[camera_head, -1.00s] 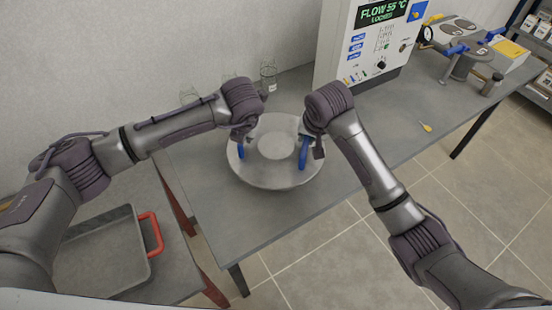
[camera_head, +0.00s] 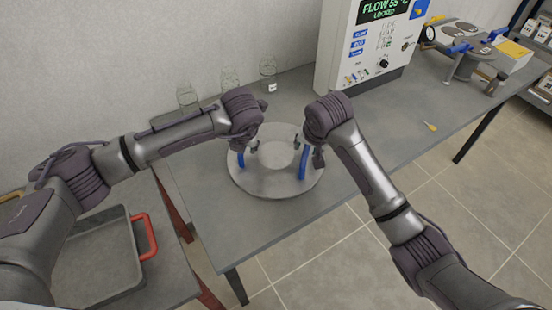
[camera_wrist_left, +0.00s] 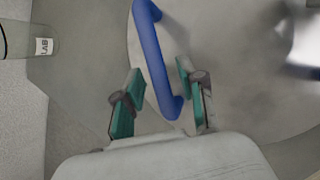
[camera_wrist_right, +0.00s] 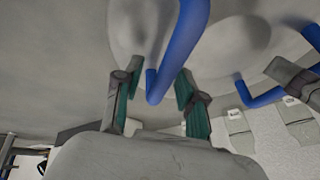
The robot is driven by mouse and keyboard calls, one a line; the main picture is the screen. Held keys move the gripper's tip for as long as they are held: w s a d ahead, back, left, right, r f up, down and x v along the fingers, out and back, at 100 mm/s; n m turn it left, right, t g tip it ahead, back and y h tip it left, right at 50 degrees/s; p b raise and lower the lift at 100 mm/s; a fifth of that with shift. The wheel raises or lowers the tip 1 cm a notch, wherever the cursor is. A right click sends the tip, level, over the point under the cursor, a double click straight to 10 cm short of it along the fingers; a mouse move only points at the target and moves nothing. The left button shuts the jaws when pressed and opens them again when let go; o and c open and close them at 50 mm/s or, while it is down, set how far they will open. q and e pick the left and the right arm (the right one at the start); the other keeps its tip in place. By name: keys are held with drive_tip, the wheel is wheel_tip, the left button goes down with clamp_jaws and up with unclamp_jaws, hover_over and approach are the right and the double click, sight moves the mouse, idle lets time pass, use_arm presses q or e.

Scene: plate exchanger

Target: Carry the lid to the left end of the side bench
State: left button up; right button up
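The lid, a round grey metal disc (camera_head: 262,184), lies flat over the left end of the side bench and appears to rest on it. It has two upright blue handles. The left handle (camera_head: 241,158) shows in the left wrist view (camera_wrist_left: 155,60); the right handle (camera_head: 303,163) shows in the right wrist view (camera_wrist_right: 180,45). My left gripper (camera_wrist_left: 160,85) is open, its fingers on either side of the left handle. My right gripper (camera_wrist_right: 157,82) is open, its fingers on either side of the right handle. The wrists partly hide the handles in the head view.
Several glass jars (camera_head: 187,97) stand behind the lid along the wall. A lower table with a grey tray (camera_head: 92,262) with a red handle is at left.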

drive_tip(key=shift+r, duration=0.15)
use_arm(q)
drive_tip(key=v, duration=1.2)
use_arm(e)
drive_tip(key=v, duration=1.1)
drive_tip(key=shift+s+r, duration=0.2)
drive_tip(key=shift+r, duration=0.1)
